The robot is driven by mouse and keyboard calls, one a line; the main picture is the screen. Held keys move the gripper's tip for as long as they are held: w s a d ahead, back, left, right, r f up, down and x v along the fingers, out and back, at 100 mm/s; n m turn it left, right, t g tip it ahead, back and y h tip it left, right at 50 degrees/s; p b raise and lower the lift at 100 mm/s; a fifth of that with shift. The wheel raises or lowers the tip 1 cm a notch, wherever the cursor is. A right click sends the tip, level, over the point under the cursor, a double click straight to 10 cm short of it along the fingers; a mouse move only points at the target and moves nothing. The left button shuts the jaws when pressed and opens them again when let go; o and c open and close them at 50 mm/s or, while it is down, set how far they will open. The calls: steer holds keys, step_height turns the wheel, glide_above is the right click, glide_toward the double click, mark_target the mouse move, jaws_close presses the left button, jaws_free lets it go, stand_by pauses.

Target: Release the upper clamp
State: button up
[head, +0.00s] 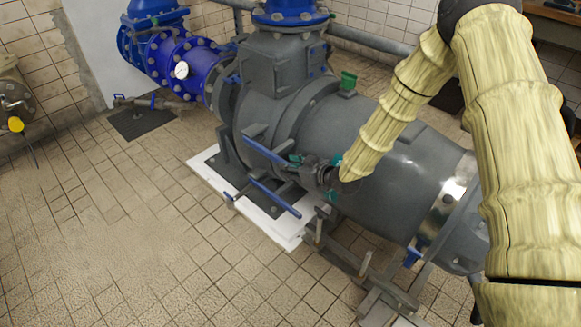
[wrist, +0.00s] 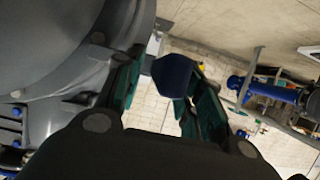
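Two blue clamp handles show on the grey pump housing in the head view: the upper clamp handle (head: 263,151) and a lower one (head: 274,198). My gripper (head: 299,161) is at the right, near end of the upper handle, its green-tipped fingers close around that end. In the wrist view a dark blue handle end (wrist: 175,76) lies between the fingers of my gripper (wrist: 160,82). A gap shows between it and the left finger; the right finger is close beside it, its tip partly hidden. Whether they touch I cannot tell.
The grey pump body (head: 375,165) lies just behind and right of my gripper. A metal support stand (head: 360,262) is below. A blue pipe with a gauge (head: 181,71) stands at the back. The tiled floor (head: 130,235) at left is clear.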

steer(key=shift+w+a, duration=0.1)
jaws_close()
steer(key=shift+a, duration=0.1)
stand_by(0.3)
